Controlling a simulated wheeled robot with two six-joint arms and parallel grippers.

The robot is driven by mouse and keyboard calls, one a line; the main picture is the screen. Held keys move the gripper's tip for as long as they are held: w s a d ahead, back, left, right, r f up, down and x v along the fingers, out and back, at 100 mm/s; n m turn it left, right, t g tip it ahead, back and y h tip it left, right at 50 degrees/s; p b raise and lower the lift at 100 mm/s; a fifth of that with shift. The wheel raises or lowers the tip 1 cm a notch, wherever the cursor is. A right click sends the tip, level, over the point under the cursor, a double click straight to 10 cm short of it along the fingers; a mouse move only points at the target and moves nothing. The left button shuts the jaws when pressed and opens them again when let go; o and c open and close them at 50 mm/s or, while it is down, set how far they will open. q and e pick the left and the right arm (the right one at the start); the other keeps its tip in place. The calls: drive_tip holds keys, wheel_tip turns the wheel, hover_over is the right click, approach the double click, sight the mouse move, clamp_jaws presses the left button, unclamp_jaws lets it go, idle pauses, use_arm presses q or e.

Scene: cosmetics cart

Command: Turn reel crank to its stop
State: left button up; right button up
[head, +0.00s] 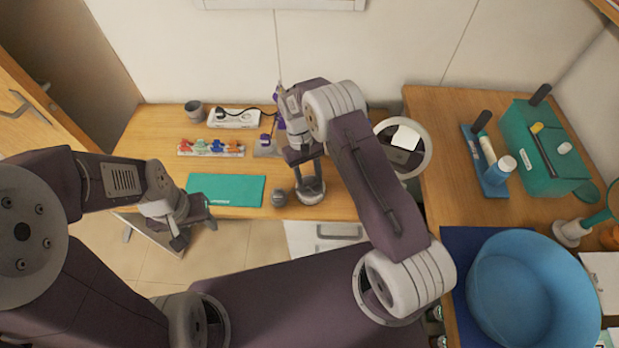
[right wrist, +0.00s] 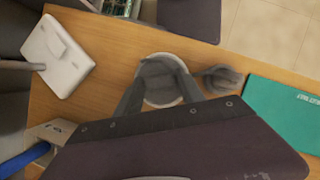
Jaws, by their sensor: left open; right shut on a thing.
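A round grey piece with a pale rim (right wrist: 160,80) stands on the wooden counter; it also shows in the head view (head: 310,190). I take it to be the reel, but its crank cannot be told apart. My right gripper (head: 308,172) reaches down over it. In the right wrist view the two dark fingers of this gripper (right wrist: 160,92) lie on either side of the piece and are shut on it. The fingertips' contact is partly hidden. A small dark round piece (right wrist: 222,78) sits just beside it. My left gripper (head: 194,230) is open and empty, in front of the counter.
A teal mat (head: 226,190) lies left of the reel. Behind are a white power strip (head: 234,118), a rack of colourful clips (head: 211,148) and a dark cup (head: 194,110). On the right counter stand a blue basin (head: 530,290) and a teal box (head: 545,150).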

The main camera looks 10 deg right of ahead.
sight(305, 177)
idle(0.4)
drive_tip(key=o, duration=1.4)
drive_tip(key=shift+c, duration=0.2)
drive_tip(key=v, duration=0.9)
drive_tip(key=shift+b, duration=0.45)
drive_tip(key=shift+w, duration=0.1)
